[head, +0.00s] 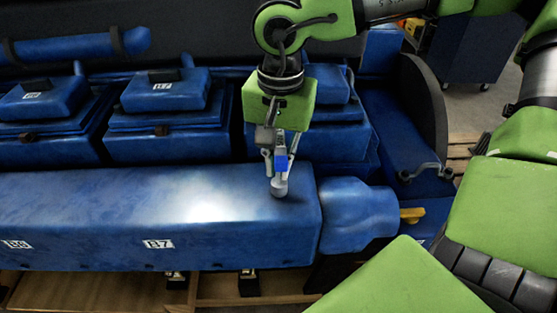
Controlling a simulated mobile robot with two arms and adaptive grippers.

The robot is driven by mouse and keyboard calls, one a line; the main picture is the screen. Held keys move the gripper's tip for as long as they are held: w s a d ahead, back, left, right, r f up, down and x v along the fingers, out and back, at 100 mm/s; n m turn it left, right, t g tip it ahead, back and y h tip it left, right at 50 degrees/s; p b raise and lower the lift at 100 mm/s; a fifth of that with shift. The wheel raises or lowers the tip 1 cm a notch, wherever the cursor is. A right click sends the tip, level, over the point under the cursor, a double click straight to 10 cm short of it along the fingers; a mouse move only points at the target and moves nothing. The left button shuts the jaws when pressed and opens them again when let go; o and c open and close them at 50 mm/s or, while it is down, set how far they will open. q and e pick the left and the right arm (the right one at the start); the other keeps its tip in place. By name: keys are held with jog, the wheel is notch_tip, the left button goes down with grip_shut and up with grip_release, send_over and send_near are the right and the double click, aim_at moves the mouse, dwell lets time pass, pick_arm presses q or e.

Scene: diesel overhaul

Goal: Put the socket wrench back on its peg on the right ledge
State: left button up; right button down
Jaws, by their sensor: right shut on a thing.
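My right gripper (279,158) points down over the near blue ledge (110,215), close to its right end. It is shut on the socket wrench (280,187), whose grey round lower end shows below the fingers. A small bright blue patch shows between the fingers. The wrench looks about upright. Its lower end is at the ledge's top face; I cannot tell whether it touches. The peg cannot be made out. My left gripper is not in view.
Blue engine covers (160,95) with raised lids stand behind the ledge. A dark blue cabinet (465,45) stands at the back right. The ledge top left of the gripper is clear.

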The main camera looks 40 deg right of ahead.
jog(key=shift+f+b, duration=0.4)
jog(key=c, duration=2.1)
grip_release()
jog(key=shift+c, duration=0.2)
jog(key=shift+r, duration=0.1)
